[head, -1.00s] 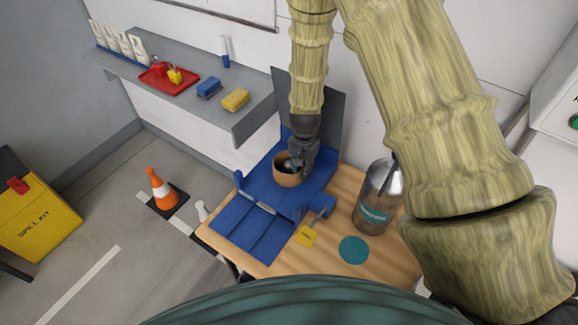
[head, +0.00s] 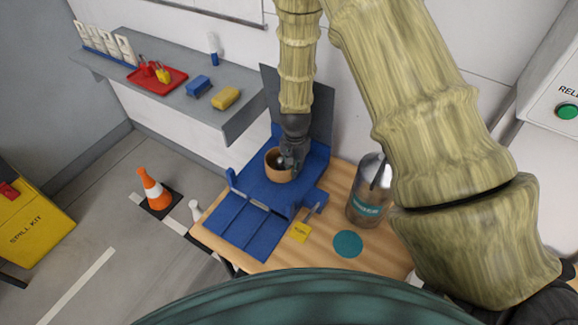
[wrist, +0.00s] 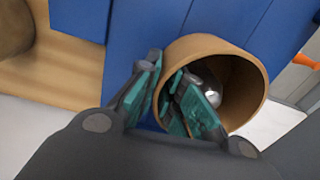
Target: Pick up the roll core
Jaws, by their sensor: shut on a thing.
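The roll core (head: 272,165) is a short brown cardboard tube, open at the top, at the blue stand (head: 255,215) on the wooden table. My gripper (head: 288,162) reaches down at its right side. In the wrist view, my gripper (wrist: 167,72) has its teal-padded fingers shut on the wall of the roll core (wrist: 240,72), one finger outside and the other inside. A shiny silver rounded thing (wrist: 208,90) shows inside the tube. I cannot tell whether the core's bottom touches the blue surface.
A metal canister (head: 365,205), a teal disc (head: 348,243) and a yellow tag (head: 300,232) are to the right. A grey shelf (head: 190,105) with a red tray (head: 157,79) is at the back left. An orange cone (head: 153,190) stands on the floor.

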